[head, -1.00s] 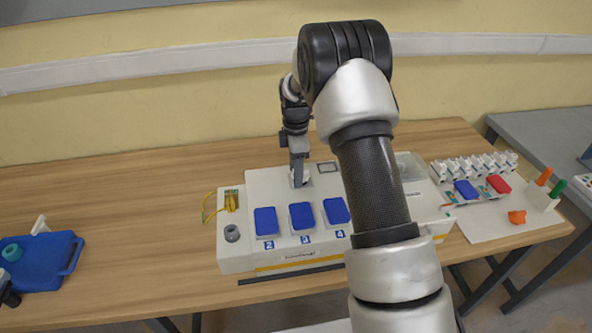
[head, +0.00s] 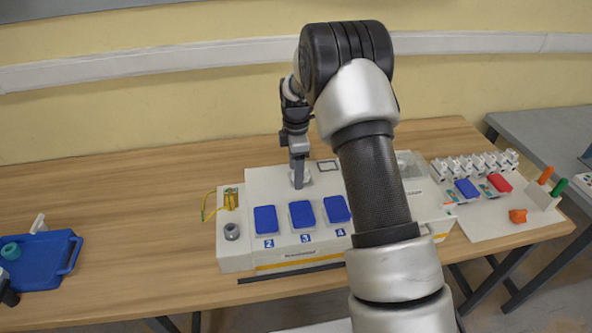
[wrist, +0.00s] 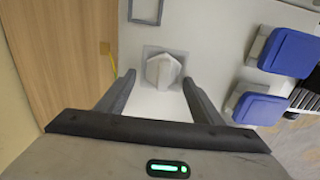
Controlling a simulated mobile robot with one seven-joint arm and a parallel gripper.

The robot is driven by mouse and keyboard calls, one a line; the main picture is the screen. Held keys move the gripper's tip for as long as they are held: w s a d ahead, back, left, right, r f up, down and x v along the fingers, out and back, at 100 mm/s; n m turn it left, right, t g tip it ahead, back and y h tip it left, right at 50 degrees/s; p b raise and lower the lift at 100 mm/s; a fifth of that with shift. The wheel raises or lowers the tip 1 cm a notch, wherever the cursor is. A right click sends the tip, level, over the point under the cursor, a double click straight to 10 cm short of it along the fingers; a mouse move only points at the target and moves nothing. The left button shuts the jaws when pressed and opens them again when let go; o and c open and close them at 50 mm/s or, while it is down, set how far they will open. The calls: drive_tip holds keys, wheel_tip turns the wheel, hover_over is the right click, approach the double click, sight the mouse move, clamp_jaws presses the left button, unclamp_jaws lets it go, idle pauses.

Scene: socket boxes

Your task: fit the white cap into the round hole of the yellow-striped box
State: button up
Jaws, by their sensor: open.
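The white box with a yellow stripe (head: 268,188) stands on the wooden table. The white cap (wrist: 162,70) has a faceted knob and sits upright on a grey square patch of the box top in the wrist view. The round hole is not visible; I cannot tell how deep the cap sits. My gripper (wrist: 159,78) is open, one finger on each side of the cap, with gaps between. In the head view my gripper (head: 298,176) points down at the back of the box, and the cap is a small pale shape at its tip.
Blue lids (head: 302,214) stand along the box front. A grey round knob (head: 231,231) and yellow wires are at its left end. A blue tray (head: 40,260) lies far left. White parts and coloured pieces (head: 499,183) are at right.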

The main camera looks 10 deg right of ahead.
drive_tip(key=shift+s+f, duration=0.35)
wheel_tip(320, 180, up, 25)
drive_tip(key=p, duration=0.5)
drive_tip(key=shift+w+p, duration=0.25)
drive_tip(key=shift+p, duration=0.1)
